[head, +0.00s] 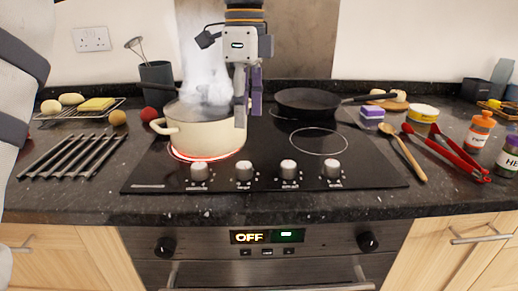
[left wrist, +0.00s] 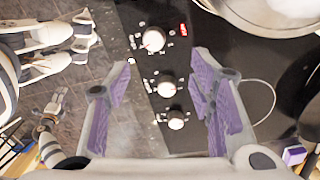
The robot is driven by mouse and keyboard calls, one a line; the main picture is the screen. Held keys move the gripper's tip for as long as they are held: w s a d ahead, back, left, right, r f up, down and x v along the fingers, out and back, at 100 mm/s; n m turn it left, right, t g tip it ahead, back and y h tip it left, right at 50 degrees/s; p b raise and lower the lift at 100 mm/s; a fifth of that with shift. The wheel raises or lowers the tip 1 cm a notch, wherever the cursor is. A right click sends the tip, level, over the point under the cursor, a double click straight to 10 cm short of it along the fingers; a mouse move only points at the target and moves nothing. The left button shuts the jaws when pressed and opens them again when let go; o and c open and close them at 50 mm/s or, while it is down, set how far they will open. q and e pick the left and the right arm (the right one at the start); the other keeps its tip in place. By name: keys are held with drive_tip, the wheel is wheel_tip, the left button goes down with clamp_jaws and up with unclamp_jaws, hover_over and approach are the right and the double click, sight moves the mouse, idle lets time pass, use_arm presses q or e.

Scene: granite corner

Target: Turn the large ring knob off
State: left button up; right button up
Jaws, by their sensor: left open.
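A black hob (head: 370,179) has a row of silver knobs along its front: a leftmost knob (head: 199,171), a second (head: 244,171), a third (head: 289,171) and a rightmost one (head: 332,169). Their markings are too small to read, so I cannot tell which is the large ring knob. A red ring (head: 207,157) glows under a steaming cream pot (head: 205,137) at front left. My left gripper (head: 248,115) is open and empty, pointing down above the hob beside the pot. In the left wrist view, knobs (left wrist: 167,86) show between and beyond its purple fingers (left wrist: 163,65). My right gripper is out of view.
A black frying pan (head: 308,101) stands at the back right of the hob. A wooden spoon (head: 403,152) and red tongs (head: 445,152) lie to the right. A metal rack (head: 72,156) lies to the left. The space above the front knobs is clear.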

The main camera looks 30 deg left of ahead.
sight(244, 165)
use_arm(q)
drive_tip(key=f, duration=0.1)
drive_tip(key=s+f, duration=0.1)
drive_tip(key=f, duration=0.1)
drive_tip(key=shift+s+f, duration=0.35)
drive_tip(key=shift+s, duration=0.05)
wheel_tip(244, 165, down, 7)
drive_tip(key=shift+w+d+f+p, duration=0.1)
drive_tip(key=shift+w+f+p, duration=0.05)
drive_tip(key=shift+p, duration=0.2)
drive_tip(key=shift+c, duration=0.6)
drive_tip(key=c, duration=1)
